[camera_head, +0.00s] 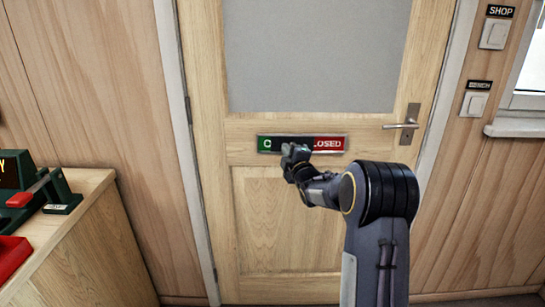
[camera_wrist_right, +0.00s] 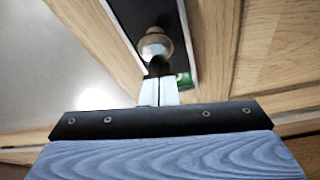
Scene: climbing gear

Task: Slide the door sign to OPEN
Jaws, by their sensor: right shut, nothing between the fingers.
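The door sign (camera_head: 269,144) is a wide, flat strip in a light frame on the wooden door. Its left part is green with an "O" showing. Its right part is red with "LOSED" readable. My right gripper (camera_head: 293,152) is in front of the sign's middle and hides the rest of the lettering. In the right wrist view, its fingers (camera_wrist_right: 159,68) are shut and empty, with their tips at a round, brass-coloured knob (camera_wrist_right: 155,44) on a dark strip. I cannot tell whether they touch it. A bit of green shows beside the fingers. My left gripper is not in view.
The door (camera_head: 290,125) has a frosted pane above the sign and a lever handle (camera_head: 402,126) to the right. A wooden counter (camera_head: 95,240) with green and red gear stands at left. Light switches (camera_head: 494,35) are on the right wall.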

